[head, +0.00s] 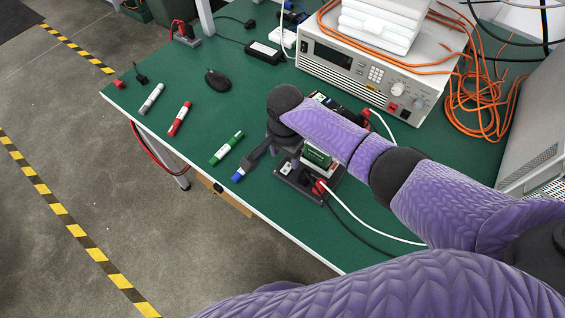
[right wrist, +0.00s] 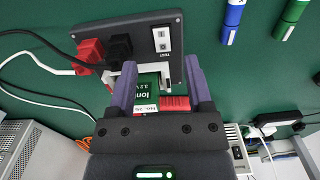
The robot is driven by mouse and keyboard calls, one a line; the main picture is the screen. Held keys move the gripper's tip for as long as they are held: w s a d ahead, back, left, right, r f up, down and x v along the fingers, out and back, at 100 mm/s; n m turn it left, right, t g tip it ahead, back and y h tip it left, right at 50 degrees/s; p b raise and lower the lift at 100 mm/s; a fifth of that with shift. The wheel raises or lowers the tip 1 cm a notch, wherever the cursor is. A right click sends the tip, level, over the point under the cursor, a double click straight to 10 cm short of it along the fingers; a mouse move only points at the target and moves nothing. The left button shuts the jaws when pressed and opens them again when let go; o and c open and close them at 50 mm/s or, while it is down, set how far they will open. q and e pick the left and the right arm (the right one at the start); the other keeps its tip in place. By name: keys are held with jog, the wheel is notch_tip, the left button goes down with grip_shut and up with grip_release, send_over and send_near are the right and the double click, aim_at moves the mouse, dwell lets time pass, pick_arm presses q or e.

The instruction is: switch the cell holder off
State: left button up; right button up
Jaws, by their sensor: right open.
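The cell holder (head: 292,179) is a dark box on the green bench, partly hidden by my right arm in the head view. In the right wrist view the cell holder (right wrist: 192,30) shows a green cell (right wrist: 148,82), red and black plugs, and a white switch (right wrist: 162,39) with two marked halves. Which half is pressed I cannot tell. My right gripper (right wrist: 158,68) is open. Its purple fingers are apart, with the green cell showing between them and the switch beyond their tips. Whether they touch the holder is unclear. My left gripper is not in view.
A green marker (head: 226,148), a blue marker (head: 238,174) and a red marker (head: 180,119) lie left of the holder. A power supply (head: 372,80) stands at the back. A white cable (head: 375,230) runs from the holder along the bench.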

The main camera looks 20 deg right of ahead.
aim_at(284, 171)
notch_tip(284, 171, down, 6)
jog(key=shift+r+b, duration=0.25)
jog(key=shift+b, duration=0.9)
jog(key=shift+f, duration=0.1)
jog(key=c, duration=0.8)
grip_shut()
jog(key=shift+w, duration=0.1)
jog(key=shift+w+d+g+y, duration=0.1)
jog(key=shift+g+y, duration=0.5)
jog(key=shift+y, duration=0.1)
jog(key=shift+y+b, duration=0.3)
jog(key=shift+b, duration=0.05)
jog(key=shift+g, duration=0.3)
jog(key=shift+d, duration=0.1)
jog(key=o, duration=0.6)
grip_release()
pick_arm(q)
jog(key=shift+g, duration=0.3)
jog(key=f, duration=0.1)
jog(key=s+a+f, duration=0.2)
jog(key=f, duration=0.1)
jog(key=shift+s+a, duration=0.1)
pick_arm(e)
jog(key=shift+o, duration=1)
jog(key=shift+r, duration=0.2)
